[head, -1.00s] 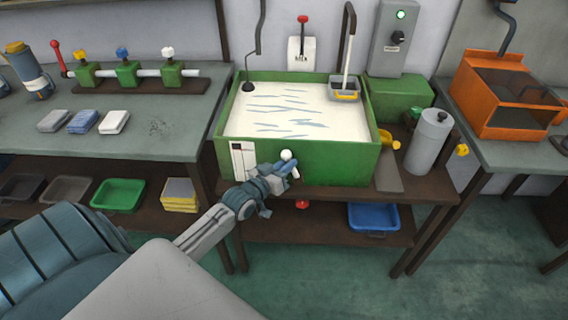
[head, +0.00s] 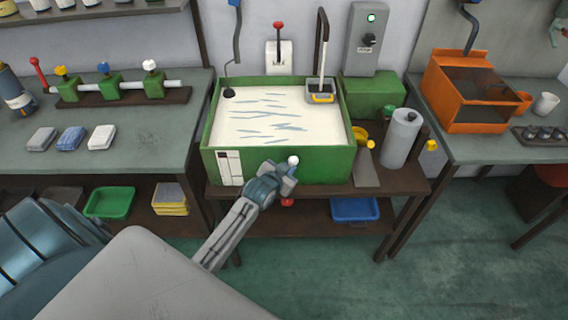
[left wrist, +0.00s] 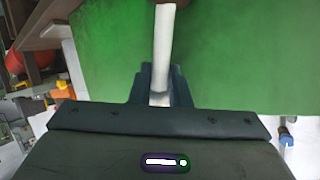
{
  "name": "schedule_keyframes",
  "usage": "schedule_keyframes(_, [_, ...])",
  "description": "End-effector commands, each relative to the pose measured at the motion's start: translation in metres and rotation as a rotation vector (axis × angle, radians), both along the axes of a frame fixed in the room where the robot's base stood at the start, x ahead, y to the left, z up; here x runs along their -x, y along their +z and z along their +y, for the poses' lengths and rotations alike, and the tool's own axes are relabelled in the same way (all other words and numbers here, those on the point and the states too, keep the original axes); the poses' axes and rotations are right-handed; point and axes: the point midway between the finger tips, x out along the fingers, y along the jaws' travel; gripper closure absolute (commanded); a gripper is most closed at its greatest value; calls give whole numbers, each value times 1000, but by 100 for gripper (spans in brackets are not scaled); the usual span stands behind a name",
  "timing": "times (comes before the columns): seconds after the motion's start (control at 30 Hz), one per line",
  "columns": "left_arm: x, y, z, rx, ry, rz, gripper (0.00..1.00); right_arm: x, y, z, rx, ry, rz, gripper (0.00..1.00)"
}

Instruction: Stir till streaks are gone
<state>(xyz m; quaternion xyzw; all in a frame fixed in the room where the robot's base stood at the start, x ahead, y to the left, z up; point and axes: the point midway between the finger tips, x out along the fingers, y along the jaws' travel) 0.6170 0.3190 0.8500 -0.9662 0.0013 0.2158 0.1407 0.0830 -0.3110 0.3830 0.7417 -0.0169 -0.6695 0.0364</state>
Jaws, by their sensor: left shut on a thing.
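A green tank (head: 230,158) holds white liquid (head: 310,108) with several thin blue-grey streaks across it. My left gripper (head: 287,175) is in front of the tank's front wall, right of its middle. It is shut on a white rod (left wrist: 163,45), which stands between the fingers in the left wrist view, against the green wall. A white round knob (head: 293,160) shows just above the gripper in the head view. I cannot tell whether the rod is fixed to the tank. My right gripper is not in view.
A dark hooked rod (head: 236,35) reaches down to the tank's back left, and a long-handled skimmer (head: 321,97) stands at its back right. A red-knobbed lever (head: 279,38) is on the wall behind. A grey cylinder (head: 401,140) stands right of the tank.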

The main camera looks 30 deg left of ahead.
Motion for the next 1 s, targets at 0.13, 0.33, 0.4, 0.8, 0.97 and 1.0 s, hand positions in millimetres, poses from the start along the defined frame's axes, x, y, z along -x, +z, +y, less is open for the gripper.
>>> schedule_keyframes(0.13, [-1,-1,-2,-23,0,17,100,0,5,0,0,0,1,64])
schedule_keyframes(0.33, [-1,-3,-3,-33,0,23,100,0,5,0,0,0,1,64])
schedule_keyframes(0.4, [-1,-3,-3,-33,0,23,100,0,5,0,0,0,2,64])
schedule_keyframes(0.8, [-1,-2,-3,-32,1,22,75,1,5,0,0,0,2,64])
schedule_keyframes(0.97, [0,-1,-3,-32,0,21,75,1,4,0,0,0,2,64])
schedule_keyframes(1.0, [2,-1,-3,-32,0,20,75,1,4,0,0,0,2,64])
